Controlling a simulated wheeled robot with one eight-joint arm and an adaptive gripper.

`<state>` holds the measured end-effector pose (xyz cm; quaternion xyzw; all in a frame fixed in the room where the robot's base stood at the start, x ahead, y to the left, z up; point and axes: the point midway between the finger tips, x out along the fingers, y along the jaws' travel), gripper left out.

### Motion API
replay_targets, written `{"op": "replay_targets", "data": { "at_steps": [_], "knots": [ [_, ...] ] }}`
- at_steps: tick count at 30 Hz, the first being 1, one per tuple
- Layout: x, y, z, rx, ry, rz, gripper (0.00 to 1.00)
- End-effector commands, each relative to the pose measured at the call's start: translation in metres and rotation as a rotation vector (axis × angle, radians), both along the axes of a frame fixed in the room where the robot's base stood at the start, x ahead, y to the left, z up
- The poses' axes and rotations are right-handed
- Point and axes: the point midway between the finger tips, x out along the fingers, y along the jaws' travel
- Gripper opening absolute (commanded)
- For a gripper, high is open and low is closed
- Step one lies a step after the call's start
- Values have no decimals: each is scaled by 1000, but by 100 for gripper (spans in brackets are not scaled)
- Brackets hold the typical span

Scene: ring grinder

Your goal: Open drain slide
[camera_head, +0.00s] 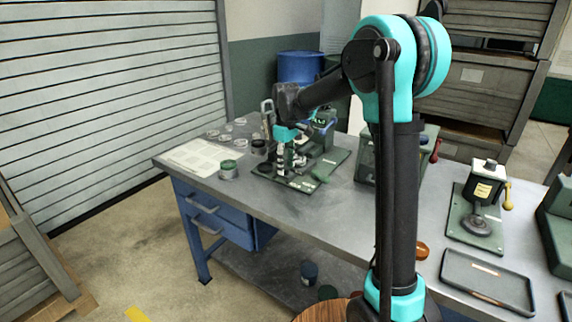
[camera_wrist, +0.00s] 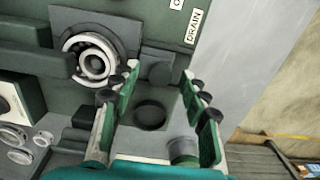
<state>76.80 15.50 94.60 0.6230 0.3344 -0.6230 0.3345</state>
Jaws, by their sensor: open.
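The ring grinder (camera_head: 325,128) stands on a dark green base plate (camera_head: 265,174) on the workbench. In the wrist view a white DRAIN label (camera_wrist: 193,26) lies on the green surface. A small dark grey square piece with a round face (camera_wrist: 160,68) sits below the label and may be the drain slide; I cannot tell its position. My gripper (camera_wrist: 160,74) is open, its two green-padded fingers pointing toward this piece, one on each side in the picture. Nothing is between the pads that I can see as held. In the head view my gripper (camera_head: 283,158) is over the base plate, small and partly hidden.
A pale metal ring (camera_wrist: 92,60) sits in a dark square mount left of the fingers. A dark round cup or opening (camera_wrist: 150,115) shows between them. A green-banded tin (camera_head: 228,169) and a paper sheet (camera_head: 198,157) lie on the bench. A grey tray (camera_head: 487,280) is at right.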

Motion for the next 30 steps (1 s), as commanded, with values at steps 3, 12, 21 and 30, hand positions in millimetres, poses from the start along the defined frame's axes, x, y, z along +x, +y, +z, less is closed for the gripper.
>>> {"op": "replay_targets", "data": {
  "at_steps": [3, 12, 21, 30],
  "knots": [
    [0, 0, 0, 0, 0, 0, 44],
    [0, 0, 0, 0, 0, 0, 6],
    [0, 0, 0, 0, 0, 0, 0],
    [-24, 16, 0, 0, 0, 2, 0]
  ]
}}
